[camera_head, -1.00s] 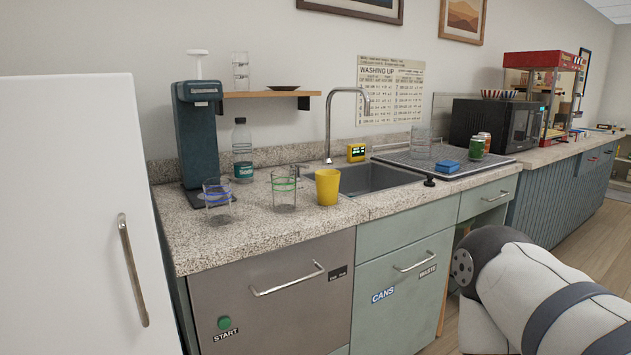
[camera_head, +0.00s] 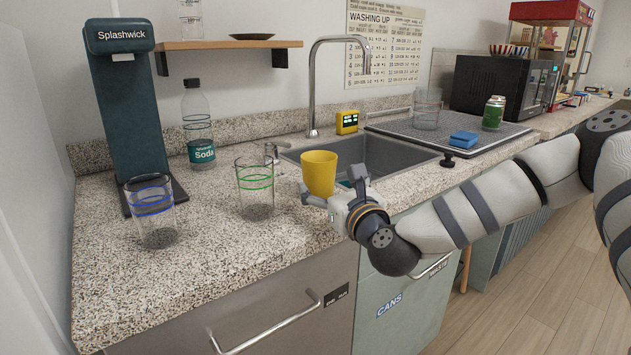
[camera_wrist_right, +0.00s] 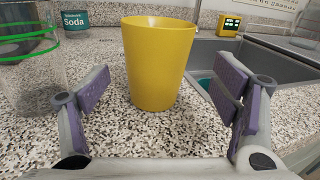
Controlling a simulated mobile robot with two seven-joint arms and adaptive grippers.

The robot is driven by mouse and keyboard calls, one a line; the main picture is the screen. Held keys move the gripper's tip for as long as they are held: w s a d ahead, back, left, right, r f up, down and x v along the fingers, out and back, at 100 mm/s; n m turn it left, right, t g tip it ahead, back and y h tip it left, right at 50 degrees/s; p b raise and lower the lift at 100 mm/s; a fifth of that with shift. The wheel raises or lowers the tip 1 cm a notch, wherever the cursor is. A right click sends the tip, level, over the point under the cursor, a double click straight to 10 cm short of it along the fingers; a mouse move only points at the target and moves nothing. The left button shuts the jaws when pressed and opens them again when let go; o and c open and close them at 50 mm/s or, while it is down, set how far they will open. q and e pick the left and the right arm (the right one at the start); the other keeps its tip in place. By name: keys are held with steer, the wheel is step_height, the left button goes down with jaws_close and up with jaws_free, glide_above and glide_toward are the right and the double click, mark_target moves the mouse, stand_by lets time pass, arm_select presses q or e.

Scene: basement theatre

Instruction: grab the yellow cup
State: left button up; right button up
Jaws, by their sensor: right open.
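The yellow cup (camera_head: 319,173) stands upright on the speckled counter, just in front of the sink. My right gripper (camera_head: 335,190) has come in from the right and is low at the near side of the cup, partly hiding its base. In the right wrist view, the cup (camera_wrist_right: 158,62) stands ahead between the two spread fingers of my open right gripper (camera_wrist_right: 165,100), with space visible on both sides. I see no contact. My left gripper is not in view.
A green-ringed glass (camera_head: 256,188) stands just left of the cup, close to the left finger. A blue-ringed glass (camera_head: 152,211) and a soda bottle (camera_head: 198,125) are farther left. The sink (camera_head: 370,155) lies behind and right, with a tall faucet (camera_head: 313,90).

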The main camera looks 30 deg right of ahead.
steer(key=x, duration=0.6)
steer(key=shift+w+a+f, duration=0.1)
steer(key=shift+f, duration=0.2)
steer(key=c, duration=1.3)
steer(key=shift+o, duration=0.2)
steer(key=shift+r, duration=0.2)
